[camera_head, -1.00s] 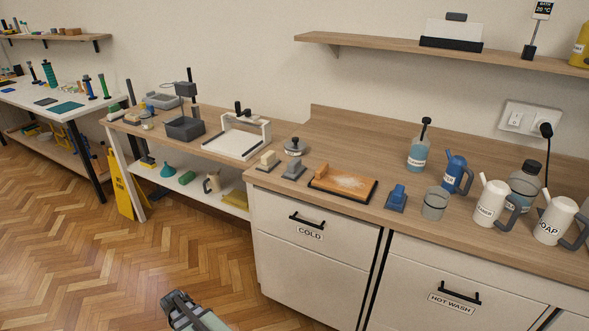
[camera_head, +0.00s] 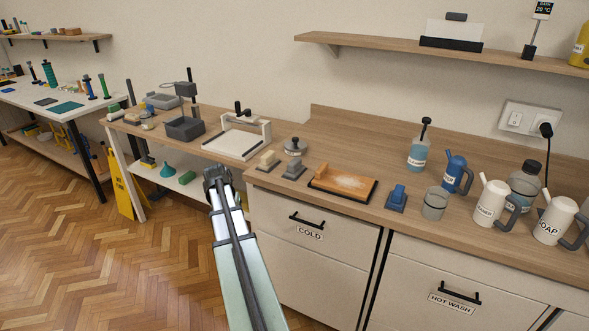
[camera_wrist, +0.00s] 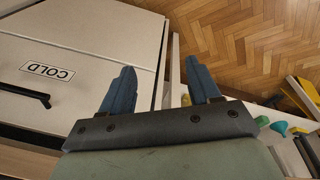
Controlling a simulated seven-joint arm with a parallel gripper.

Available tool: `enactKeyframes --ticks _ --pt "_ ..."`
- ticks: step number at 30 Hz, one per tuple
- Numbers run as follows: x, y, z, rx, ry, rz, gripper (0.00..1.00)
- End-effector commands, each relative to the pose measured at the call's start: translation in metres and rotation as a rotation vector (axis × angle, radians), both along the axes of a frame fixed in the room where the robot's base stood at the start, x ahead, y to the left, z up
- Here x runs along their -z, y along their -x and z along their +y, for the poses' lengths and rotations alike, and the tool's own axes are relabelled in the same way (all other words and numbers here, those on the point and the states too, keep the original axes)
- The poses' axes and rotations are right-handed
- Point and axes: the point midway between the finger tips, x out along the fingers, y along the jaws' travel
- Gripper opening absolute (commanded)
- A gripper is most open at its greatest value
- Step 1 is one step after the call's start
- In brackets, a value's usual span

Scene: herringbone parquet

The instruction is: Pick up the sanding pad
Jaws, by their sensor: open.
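No label marks the sanding pad. A small block with a blue grip on a dark flat base (camera_head: 397,198) lies on the counter, right of a dusty wooden board in a dark tray (camera_head: 343,183); it may be the pad. Two similar small blocks, one beige-topped (camera_head: 267,161) and one grey (camera_head: 294,171), lie left of the tray, so I cannot tell for sure which is meant. My gripper (camera_head: 216,176) is in front of the counter's left end, apart from all of them. In the wrist view my gripper (camera_wrist: 160,84) has two blue fingers spread, with nothing between them.
The drawer marked COLD (camera_head: 310,235) is close to my arm. A grey cup (camera_head: 434,203), a blue jug (camera_head: 456,173) and white jugs (camera_head: 491,205) stand at the right. A lower bench (camera_head: 200,147) with a white frame fixture adjoins the left. The counter's back middle is clear.

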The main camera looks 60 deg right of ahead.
Motion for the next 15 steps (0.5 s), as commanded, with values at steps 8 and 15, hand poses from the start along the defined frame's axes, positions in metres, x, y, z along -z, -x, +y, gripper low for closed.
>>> enactKeyframes --ticks 8,15 --pt "-0.104 0.033 -0.087 0.174 0.09 -0.071 0.62" --pt "-0.191 0.076 -0.144 0.315 0.164 -0.121 0.62"
